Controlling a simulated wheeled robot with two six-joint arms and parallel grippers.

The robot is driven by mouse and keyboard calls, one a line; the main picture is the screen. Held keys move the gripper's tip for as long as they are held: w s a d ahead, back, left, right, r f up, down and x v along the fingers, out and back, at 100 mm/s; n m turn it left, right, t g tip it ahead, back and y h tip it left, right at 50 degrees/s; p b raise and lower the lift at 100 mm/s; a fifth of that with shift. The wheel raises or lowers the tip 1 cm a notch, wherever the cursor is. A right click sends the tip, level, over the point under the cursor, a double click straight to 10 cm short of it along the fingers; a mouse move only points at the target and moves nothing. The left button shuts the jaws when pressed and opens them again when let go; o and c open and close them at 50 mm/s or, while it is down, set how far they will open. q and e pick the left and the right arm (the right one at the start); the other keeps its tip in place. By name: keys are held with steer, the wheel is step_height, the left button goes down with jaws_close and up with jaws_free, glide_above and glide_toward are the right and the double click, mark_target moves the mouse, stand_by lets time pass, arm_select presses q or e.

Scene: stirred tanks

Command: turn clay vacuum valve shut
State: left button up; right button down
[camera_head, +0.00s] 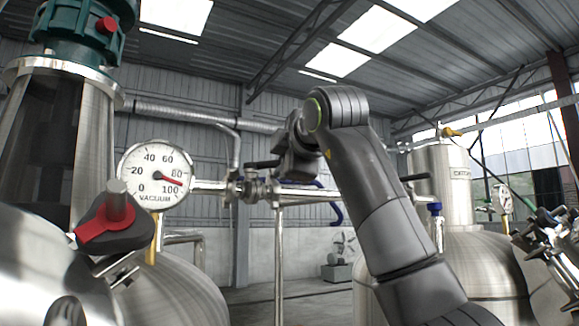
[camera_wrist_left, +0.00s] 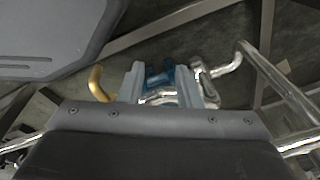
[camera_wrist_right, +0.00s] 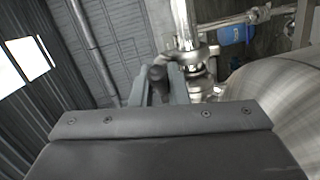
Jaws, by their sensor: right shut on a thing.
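A metal valve (camera_head: 250,189) sits on the horizontal pipe beside the round vacuum gauge (camera_head: 155,175). A dark lever handle (camera_head: 260,165) shows just above it. I cannot tell a clay colour on this valve. My right gripper (camera_head: 283,163) is at the handle, seen from behind and partly hidden by its own wrist. In the right wrist view its fingers are shut on the dark handle (camera_wrist_right: 157,76), with the metal pipe fitting just to the right. My left gripper (camera_wrist_left: 161,72) shows only in the left wrist view, open, with a blue fitting (camera_wrist_left: 158,76) seen between its fingers.
A red and dark-grey lever (camera_head: 108,222) stands on the steel tank in the left foreground. Another steel tank (camera_head: 445,185) and more pipework are on the right. A yellow handle (camera_wrist_left: 97,84) shows in the left wrist view. Floor is visible below the pipe.

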steer(key=c, duration=1.7)
jaws_free()
arm_select(q)
steer(key=shift+f, duration=0.1)
